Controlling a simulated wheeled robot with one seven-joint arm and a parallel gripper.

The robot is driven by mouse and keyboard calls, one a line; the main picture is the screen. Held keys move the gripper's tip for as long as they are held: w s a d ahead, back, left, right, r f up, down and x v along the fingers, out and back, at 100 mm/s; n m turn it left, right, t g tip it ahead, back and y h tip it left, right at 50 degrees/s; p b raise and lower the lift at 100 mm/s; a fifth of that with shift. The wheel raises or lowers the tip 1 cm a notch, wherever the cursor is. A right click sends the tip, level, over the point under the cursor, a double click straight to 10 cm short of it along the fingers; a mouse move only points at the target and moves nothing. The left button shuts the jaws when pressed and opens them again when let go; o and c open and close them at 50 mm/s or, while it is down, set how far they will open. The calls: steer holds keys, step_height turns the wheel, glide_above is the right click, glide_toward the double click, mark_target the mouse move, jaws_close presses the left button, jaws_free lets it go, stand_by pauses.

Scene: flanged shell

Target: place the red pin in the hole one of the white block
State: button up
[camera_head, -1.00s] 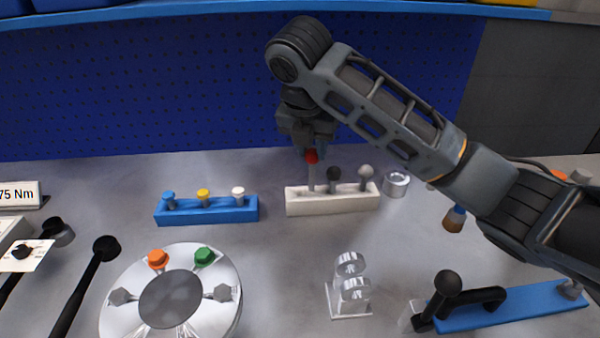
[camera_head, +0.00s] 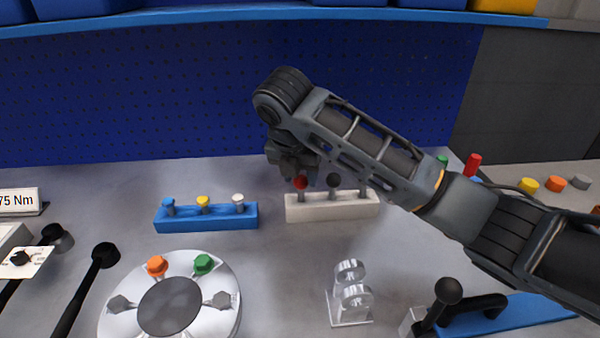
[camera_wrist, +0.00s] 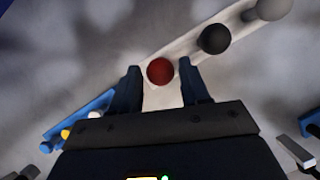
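The red pin (camera_head: 301,183) stands upright at the left end of the white block (camera_head: 331,209), with its ball head on top and a short length of shaft showing above the block. The shaft's lower end is hidden in the block. My gripper (camera_head: 291,170) is just above and around the head. In the wrist view, the red pin's head (camera_wrist: 160,71) lies between the two fingers of my gripper (camera_wrist: 160,80), with a narrow gap on each side. The fingers look open. A black pin (camera_head: 333,181) and a grey pin, partly covered by my arm, stand farther right in the block.
A blue block (camera_head: 206,217) with blue, yellow and white pins stands to the left. A round metal flange (camera_head: 222,309) and a shiny bracket (camera_head: 350,292) are in front. The bench between the blocks and the bracket is clear.

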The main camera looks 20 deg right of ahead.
steer(key=shift+o, duration=0.8)
steer(key=p+v, duration=0.3)
steer(key=v, duration=0.9)
